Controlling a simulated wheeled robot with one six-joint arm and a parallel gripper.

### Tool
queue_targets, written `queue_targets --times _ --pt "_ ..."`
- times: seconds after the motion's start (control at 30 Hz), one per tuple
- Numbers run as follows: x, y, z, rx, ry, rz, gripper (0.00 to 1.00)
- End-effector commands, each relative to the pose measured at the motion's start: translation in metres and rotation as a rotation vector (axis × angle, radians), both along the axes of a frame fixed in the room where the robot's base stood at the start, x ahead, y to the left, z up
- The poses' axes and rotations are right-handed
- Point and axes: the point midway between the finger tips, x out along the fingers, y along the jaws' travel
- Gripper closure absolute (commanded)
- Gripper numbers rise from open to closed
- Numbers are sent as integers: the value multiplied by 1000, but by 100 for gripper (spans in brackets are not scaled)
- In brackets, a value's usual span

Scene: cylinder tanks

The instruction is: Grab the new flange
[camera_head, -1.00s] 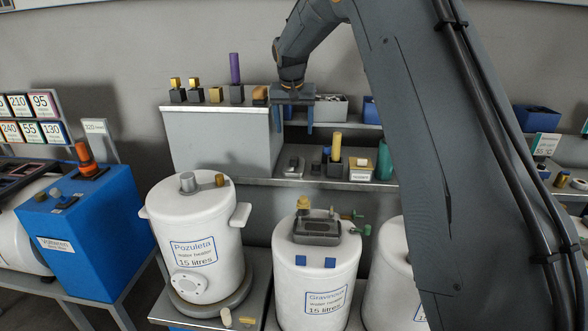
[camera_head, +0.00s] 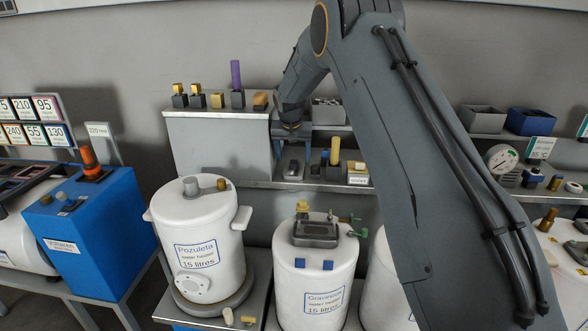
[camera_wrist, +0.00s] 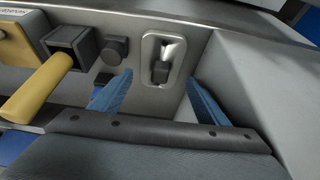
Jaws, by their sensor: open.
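No part is clearly marked as the new flange. A grey metal piece with a rounded rectangular outline and a dark block at one end (camera_wrist: 160,58) lies on the metal shelf. It also shows in the head view as a small grey piece (camera_head: 292,169). My gripper (camera_wrist: 158,82) is open, with its two blue fingers on either side of this piece and nothing held. In the head view, my gripper (camera_head: 291,148) points down just above it, partly hidden by my arm. A white round flange (camera_head: 191,286) sits low on the Pozuleta tank (camera_head: 198,225).
A yellow cylinder in a dark square holder (camera_wrist: 40,85) and a dark knob (camera_wrist: 115,48) stand left of the fingers. A grey cabinet wall (camera_wrist: 255,85) rises close on the right. The Gravinoux tank (camera_head: 312,285) stands below the shelf.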

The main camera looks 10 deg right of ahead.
Motion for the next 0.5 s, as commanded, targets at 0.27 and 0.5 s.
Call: queue_targets --times 0.27,0.5 --pt "12 -4 -31 0 1 0 31" --pt "16 -5 -40 0 0 0 31"
